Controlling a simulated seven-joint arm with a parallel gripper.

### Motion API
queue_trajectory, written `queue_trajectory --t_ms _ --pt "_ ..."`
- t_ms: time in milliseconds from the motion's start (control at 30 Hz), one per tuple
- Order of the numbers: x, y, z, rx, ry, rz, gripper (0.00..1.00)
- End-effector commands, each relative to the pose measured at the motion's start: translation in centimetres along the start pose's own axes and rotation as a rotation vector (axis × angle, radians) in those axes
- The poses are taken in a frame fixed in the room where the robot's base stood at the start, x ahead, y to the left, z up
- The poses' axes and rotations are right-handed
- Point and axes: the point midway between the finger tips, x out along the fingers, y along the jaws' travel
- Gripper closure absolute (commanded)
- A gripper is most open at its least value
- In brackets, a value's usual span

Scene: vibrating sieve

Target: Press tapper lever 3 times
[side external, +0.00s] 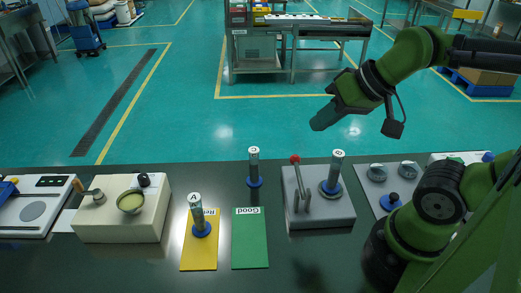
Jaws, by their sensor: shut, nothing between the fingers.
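The tapper lever (299,179) is a grey lever with a red ball on its top end. It stands near upright on the left part of a grey block (337,216). A clear tube marked B (334,173) with a blue base stands on the round plate on the same block, right of the lever. My gripper (321,122) is shut and empty. It appears above and to the right of the lever in the picture, apart from it, pointing down and left. The exact height above the table cannot be told.
Tube C (254,168) stands left of the block. Tube A (198,216) stands on a yellow mat (200,257); a green "Good" mat (250,243) lies beside it. A cream box (119,225) with a bowl (131,201) is further left. Weighing dishes (408,169) lie right.

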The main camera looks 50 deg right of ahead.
Motion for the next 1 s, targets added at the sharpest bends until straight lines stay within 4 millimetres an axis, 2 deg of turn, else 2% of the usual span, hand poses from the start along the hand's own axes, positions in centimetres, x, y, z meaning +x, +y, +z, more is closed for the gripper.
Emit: queue_trajectory --t_ms 500,667,767,1000 --pt "0.0 0.1 -0.1 0.003 0.001 0.002 1.00" --pt "1.1 1.9 -0.6 0.073 -0.027 0.055 1.00" --pt "2.4 3.5 -1.2 0.196 -0.083 0.091 1.00" --pt "5.8 6.6 -2.6 0.666 -0.284 0.073 1.00"
